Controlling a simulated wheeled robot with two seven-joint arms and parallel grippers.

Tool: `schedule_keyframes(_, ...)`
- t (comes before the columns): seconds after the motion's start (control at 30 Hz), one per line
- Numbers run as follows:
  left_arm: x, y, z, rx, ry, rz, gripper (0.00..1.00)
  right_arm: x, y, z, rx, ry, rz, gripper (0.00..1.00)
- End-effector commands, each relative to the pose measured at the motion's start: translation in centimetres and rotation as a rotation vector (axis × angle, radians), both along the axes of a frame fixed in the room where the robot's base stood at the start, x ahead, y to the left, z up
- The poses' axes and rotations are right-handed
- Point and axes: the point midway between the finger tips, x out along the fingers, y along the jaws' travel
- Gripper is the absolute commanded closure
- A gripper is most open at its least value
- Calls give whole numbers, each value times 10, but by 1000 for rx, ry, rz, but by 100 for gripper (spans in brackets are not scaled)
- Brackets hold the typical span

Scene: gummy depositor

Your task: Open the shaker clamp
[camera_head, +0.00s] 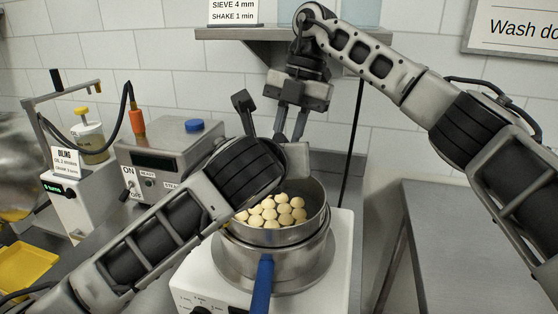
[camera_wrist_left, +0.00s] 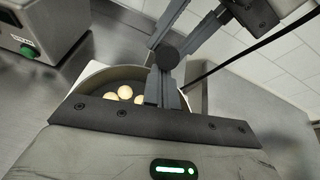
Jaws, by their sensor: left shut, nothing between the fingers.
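A steel sieve pan (camera_head: 318,212) with round cream pieces sits on a steel pot on the white shaker (camera_head: 338,262). A dark upright part with a block end (camera_head: 243,101) stands behind my left wrist; I cannot tell whether it is the clamp lever. My left gripper is hidden behind its wrist in the head view; in the left wrist view its fingers (camera_wrist_left: 163,88) are shut and empty, beside a round black knob (camera_wrist_left: 167,57). My right gripper (camera_head: 290,128) points down above the sieve's back, its fingers apart and empty; they also show in the left wrist view (camera_wrist_left: 190,32).
A blue handle (camera_head: 262,286) sticks out at the front. A steel heater box (camera_head: 170,155) and an oiling unit (camera_head: 83,195) stand at left, with a yellow tray (camera_head: 25,268). A shelf (camera_head: 225,33) hangs above. The steel table (camera_head: 470,230) at right looks clear.

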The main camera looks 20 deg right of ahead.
Motion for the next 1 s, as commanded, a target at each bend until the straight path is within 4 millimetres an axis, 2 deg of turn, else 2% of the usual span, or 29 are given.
schedule_keyframes(0.03,4,1,10,-13,-21,4,100,-1,1,0,-1,3,9,100)
schedule_keyframes(0.2,4,2,12,-17,-27,5,100,-2,2,-1,-3,8,14,100)
schedule_keyframes(0.23,5,2,12,-18,-27,5,100,-2,2,-1,-4,8,14,74)
schedule_keyframes(0.3,4,1,13,-17,-27,5,100,-2,2,-2,-4,9,14,58)
schedule_keyframes(0.67,3,1,8,-12,-17,3,100,-1,2,4,-2,6,10,58)
schedule_keyframes(0.77,3,1,7,-11,-17,3,100,-1,2,18,-2,3,10,58)
schedule_keyframes(1.0,2,1,7,-11,-16,3,100,-1,3,67,-3,6,10,58)
